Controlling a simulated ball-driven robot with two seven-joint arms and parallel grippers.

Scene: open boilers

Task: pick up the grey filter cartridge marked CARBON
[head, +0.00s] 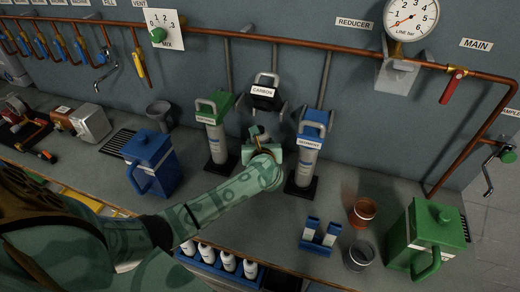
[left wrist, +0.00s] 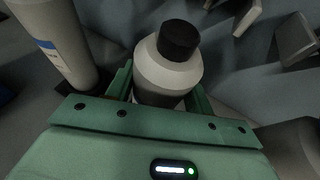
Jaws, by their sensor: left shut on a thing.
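A grey cartridge with a black top (left wrist: 168,72) stands between the fingers of my left gripper (left wrist: 158,95) in the left wrist view. My left gripper (head: 262,147) is shut on it, below a black head with a grey handle (head: 265,82) whose label reads CARBON. In the head view the cartridge (head: 257,131) is mostly hidden by the gripper, and no marking on it is readable. My right gripper is in neither view.
A green-topped filter (head: 215,140) stands close left of my gripper and a blue-topped one marked SEDIMENT (head: 306,150) close right. A blue jug (head: 152,162) stands left. A green jug (head: 425,238) and brown cup (head: 362,212) stand right. White bottles sit in a blue crate (head: 212,268).

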